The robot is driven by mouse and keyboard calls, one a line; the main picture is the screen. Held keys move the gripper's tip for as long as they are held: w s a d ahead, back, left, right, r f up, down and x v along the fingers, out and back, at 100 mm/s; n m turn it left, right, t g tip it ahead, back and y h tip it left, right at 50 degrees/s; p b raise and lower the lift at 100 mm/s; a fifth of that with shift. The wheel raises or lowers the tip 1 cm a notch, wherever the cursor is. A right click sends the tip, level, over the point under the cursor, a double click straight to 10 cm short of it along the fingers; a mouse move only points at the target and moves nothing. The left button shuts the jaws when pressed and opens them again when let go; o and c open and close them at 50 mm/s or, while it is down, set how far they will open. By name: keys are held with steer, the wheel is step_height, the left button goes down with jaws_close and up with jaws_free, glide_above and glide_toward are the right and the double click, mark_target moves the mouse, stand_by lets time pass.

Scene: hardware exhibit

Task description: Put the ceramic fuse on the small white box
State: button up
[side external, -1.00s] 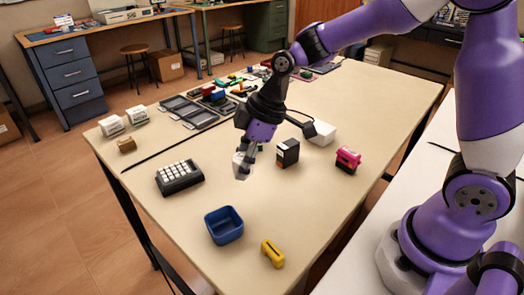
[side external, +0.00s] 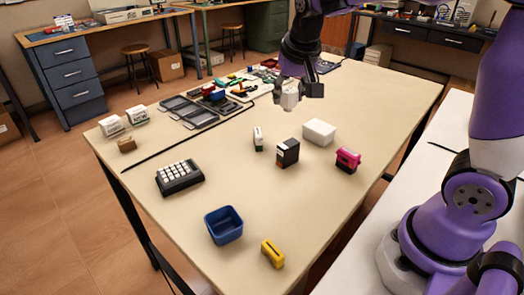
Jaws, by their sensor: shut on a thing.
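The small white box (side external: 319,131) lies on the tan table, right of centre, with a bare top. My gripper (side external: 297,91) is shut on a white piece, the ceramic fuse (side external: 289,97). It holds the fuse above the table, up and to the left of the white box and apart from it. Part of the fuse is hidden by the dark fingers.
A black box (side external: 288,153) and a small white-and-green item (side external: 258,138) stand near the white box. A pink item (side external: 347,159) is to its right. A keypad (side external: 180,177), blue bin (side external: 223,225) and yellow item (side external: 272,254) lie nearer the front.

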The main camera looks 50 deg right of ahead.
steer(key=d+m+h, duration=0.1)
steer(key=d+m, duration=0.2)
steer(key=d, duration=0.2)
glide_above(318, 123)
steer(key=s+a, duration=0.1)
steer(key=shift+g, duration=0.4)
step_height(318, 123, down, 6)
steer(key=shift+s+f, duration=0.15)
steer(key=shift+f, duration=2)
steer(key=shift+f, duration=0.1)
steer(key=o, duration=1.1)
